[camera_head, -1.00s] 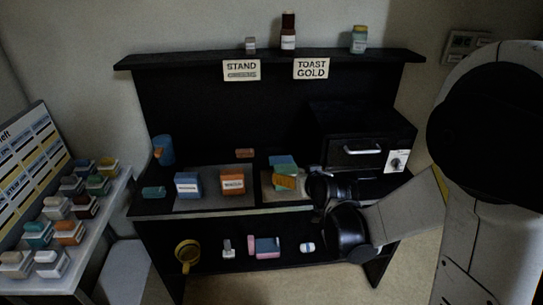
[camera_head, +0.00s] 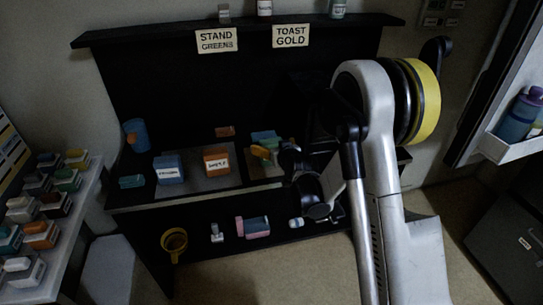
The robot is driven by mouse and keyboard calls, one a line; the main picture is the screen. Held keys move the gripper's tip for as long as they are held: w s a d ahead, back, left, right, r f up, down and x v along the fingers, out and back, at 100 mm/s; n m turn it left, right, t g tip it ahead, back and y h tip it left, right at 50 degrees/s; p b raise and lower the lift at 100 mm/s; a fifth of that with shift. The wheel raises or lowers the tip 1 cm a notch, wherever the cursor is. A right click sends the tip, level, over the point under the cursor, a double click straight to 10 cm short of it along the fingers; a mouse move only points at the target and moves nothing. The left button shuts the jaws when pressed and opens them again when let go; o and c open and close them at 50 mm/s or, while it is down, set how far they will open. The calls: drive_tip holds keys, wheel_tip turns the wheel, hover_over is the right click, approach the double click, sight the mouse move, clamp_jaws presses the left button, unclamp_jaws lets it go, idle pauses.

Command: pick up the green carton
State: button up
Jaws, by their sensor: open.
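A teal-green carton-like block (camera_head: 266,135) lies at the right end of the counter, with a yellow piece (camera_head: 261,153) against its front. A smaller teal-green block (camera_head: 131,181) lies at the counter's left front. I cannot tell for sure which one is the green carton. My gripper (camera_head: 287,158) is dark and hangs just right of the larger teal block and the yellow piece. It looks empty; its fingertips are hard to make out, and whether they touch the block is unclear. My arm hides the counter's right part.
A blue box (camera_head: 169,169) and an orange box (camera_head: 216,161) stand on a grey mat. A blue cup (camera_head: 136,135) is at the back left. A yellow mug (camera_head: 174,242) and a pink-and-teal box (camera_head: 252,227) are on the lower shelf. A side table (camera_head: 85,205) holds several small boxes.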

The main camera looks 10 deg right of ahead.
drive_tip(key=x, duration=0.3)
drive_tip(key=shift+s+b, duration=0.1)
drive_tip(key=shift+b, duration=0.2)
drive_tip(key=c, duration=1.5)
wheel_tip(320, 180, up, 10)
drive_tip(key=p, duration=0.4)
drive_tip(key=o, duration=0.4)
drive_tip(key=c, duration=0.4)
